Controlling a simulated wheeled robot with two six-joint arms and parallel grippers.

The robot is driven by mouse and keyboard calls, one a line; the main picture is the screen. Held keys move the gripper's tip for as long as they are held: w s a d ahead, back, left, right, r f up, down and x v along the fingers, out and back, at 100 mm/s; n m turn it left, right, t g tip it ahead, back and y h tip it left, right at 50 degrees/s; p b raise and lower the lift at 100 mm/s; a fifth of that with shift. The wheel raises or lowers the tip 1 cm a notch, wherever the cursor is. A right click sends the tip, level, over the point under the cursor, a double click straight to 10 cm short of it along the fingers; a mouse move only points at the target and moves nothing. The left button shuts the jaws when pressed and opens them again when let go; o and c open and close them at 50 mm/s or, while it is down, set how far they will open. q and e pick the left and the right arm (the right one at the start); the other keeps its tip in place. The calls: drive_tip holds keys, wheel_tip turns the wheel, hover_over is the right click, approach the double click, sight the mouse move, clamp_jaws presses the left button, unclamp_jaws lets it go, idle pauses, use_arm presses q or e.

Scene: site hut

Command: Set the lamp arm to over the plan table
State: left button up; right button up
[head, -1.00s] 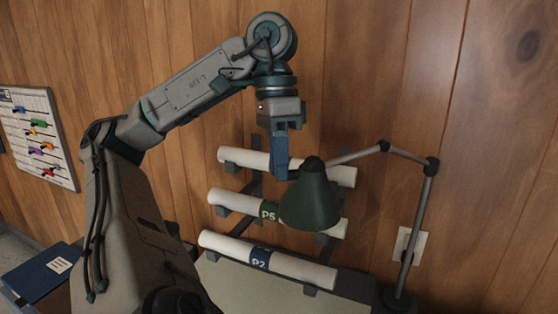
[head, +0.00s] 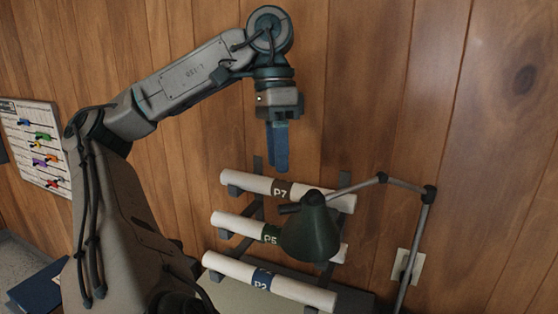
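The desk lamp has a dark green shade (head: 310,235) and a thin jointed arm (head: 405,185) that comes from a post at the right. The shade hangs in front of the roll rack, near the plan table (head: 232,297), whose pale top shows only in part at the bottom. A short dark stub (head: 289,209) sticks out left from the top of the shade. My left gripper (head: 278,168) points down above and left of the shade, apart from it. Its blue fingers overlap in this view, so any gap between them is hidden. My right gripper is not in view.
White rolls marked P7 (head: 245,182), P5 (head: 235,223) and P2 (head: 228,266) lie on a wall rack behind the lamp. A wall socket (head: 415,266) is at the right. A board with coloured tags (head: 40,150) hangs at the left, above a dark blue folder (head: 38,292).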

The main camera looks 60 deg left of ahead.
use_arm(q)
drive_tip(key=shift+w+a+r+p, duration=0.15)
drive_tip(key=shift+r+p, duration=0.15)
drive_tip(key=shift+r, duration=0.6)
drive_tip(key=shift+s+a+r+p, duration=0.15)
drive_tip(key=shift+r+p, duration=0.15)
drive_tip(key=shift+r, duration=0.55)
drive_tip(key=shift+w, duration=0.1)
